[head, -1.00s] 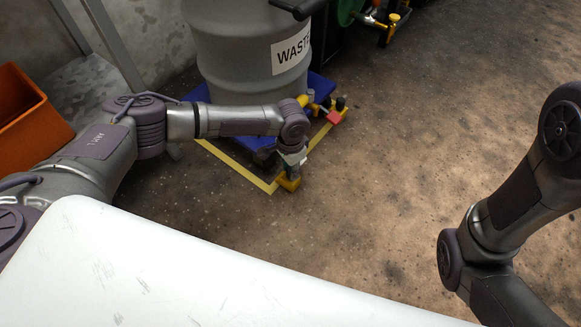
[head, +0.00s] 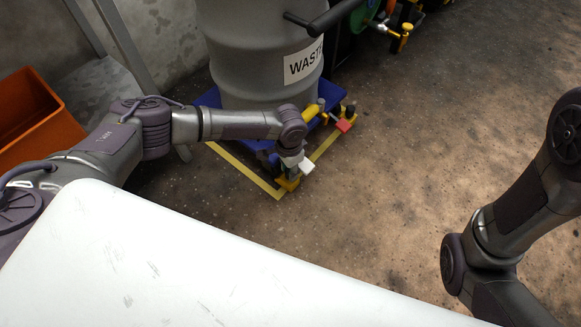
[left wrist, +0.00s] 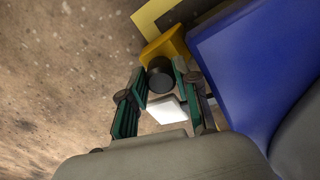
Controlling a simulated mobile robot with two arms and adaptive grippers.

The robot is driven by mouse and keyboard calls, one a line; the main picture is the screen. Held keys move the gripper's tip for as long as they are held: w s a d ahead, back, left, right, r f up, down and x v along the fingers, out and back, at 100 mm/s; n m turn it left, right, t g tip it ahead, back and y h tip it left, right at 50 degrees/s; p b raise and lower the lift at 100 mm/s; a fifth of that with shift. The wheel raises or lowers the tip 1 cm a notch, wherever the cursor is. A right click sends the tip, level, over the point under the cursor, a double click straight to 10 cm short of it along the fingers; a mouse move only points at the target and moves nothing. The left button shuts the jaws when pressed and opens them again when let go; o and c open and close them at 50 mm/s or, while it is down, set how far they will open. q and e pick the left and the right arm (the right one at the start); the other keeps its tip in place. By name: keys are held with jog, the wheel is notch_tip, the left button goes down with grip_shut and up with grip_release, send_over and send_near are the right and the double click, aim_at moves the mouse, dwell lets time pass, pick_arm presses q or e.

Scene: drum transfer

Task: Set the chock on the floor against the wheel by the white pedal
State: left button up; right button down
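The yellow chock (head: 289,184) is at or just above the floor by the near corner of the blue drum dolly (head: 207,97). In the left wrist view the chock (left wrist: 166,46) lies close beside the dolly's blue side, and its dark round knob (left wrist: 160,75) sits between my green fingers. My left gripper (head: 289,170) reaches down over the chock and appears shut on the knob. The white pedal (head: 306,165) is right beside the gripper; it also shows below the knob in the left wrist view (left wrist: 168,111). The wheel is mostly hidden. My right gripper is out of view.
A grey waste drum (head: 262,60) stands on the dolly, inside a yellow floor line (head: 243,171). A red pedal (head: 344,125) is at the dolly's right corner. An orange bin (head: 30,120) is at the left. The floor to the right is clear.

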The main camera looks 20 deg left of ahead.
pick_arm(q)
jog(key=o, duration=0.5)
jog(key=shift+w+a, duration=0.1)
jog(key=shift+a, duration=0.05)
jog(key=r, duration=1.2)
jog(key=shift+s+d, duration=0.2)
jog(key=shift+d, duration=0.15)
